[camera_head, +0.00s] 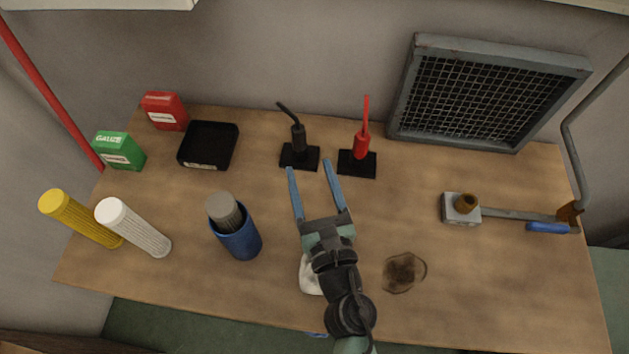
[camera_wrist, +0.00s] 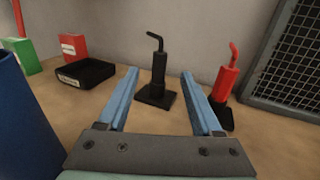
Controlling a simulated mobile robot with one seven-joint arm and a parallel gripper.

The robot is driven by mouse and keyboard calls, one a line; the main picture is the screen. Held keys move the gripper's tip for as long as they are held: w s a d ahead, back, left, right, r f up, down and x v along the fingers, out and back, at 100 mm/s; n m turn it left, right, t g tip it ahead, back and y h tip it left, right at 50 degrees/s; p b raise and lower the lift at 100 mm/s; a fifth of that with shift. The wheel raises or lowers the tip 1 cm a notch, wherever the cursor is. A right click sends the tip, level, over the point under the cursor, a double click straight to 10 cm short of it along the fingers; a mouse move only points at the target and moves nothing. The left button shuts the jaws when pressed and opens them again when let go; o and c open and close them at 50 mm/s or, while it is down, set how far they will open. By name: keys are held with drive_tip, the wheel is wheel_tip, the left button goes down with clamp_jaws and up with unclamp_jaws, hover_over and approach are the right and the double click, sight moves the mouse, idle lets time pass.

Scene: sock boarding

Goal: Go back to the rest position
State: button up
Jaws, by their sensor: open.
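My gripper (camera_head: 309,172) is open, with its two long blue fingers spread apart and nothing between them. It is over the middle of the wooden table (camera_head: 300,318) and points toward the back. In the wrist view, my gripper (camera_wrist: 160,78) has a black tool on a stand (camera_wrist: 158,70) beyond and between its fingers. A red tool on a stand (camera_wrist: 226,80) stands beyond the right finger. In the head view the black tool (camera_head: 298,138) and the red tool (camera_head: 361,143) stand upright near the back edge. A white crumpled thing (camera_head: 309,275) is partly hidden under my arm.
A blue cup with a grey ribbed top (camera_head: 238,240) stands left of my gripper. White (camera_head: 135,230) and yellow (camera_head: 82,220) cylinders, a black tray (camera_head: 200,163) and small boxes lie farther left. A metal grille (camera_head: 490,95) is back right; a pipe fitting (camera_head: 461,208) is right.

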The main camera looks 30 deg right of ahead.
drive_tip(key=shift+v, duration=1.1)
drive_tip(key=w+a+r+m+t+h+p, duration=0.1)
drive_tip(key=w+r+m+t+h+p, duration=0.2)
drive_tip(key=r+m, duration=1.2)
drive_tip(key=w+a+r+m+t+h+p, duration=0.15)
drive_tip(key=w+r+m, duration=0.4)
drive_tip(key=r, duration=1.75)
drive_tip(key=s+a+r+m+t+y+p, duration=0.1)
drive_tip(key=s+a+r+m+y, duration=0.1)
drive_tip(key=r, duration=0.6)
drive_tip(key=s+a+r+m+t+y+p, duration=0.2)
drive_tip(key=a+r+m, duration=0.3)
drive_tip(key=r, duration=0.4)
drive_tip(key=s+a+r+m+t+y+p, duration=0.1)
drive_tip(key=s+a+r+m+t+y, duration=0.1)
drive_tip(key=s+a+r+m+y, duration=0.2)
wheel_tip(320, 180, up, 4)
drive_tip(key=shift+s+r+m+p, duration=0.2)
drive_tip(key=shift+s+m+p, duration=0.15)
drive_tip(key=shift+m, duration=0.6)
drive_tip(key=shift+w+y, duration=0.1)
drive_tip(key=shift+y, duration=0.15)
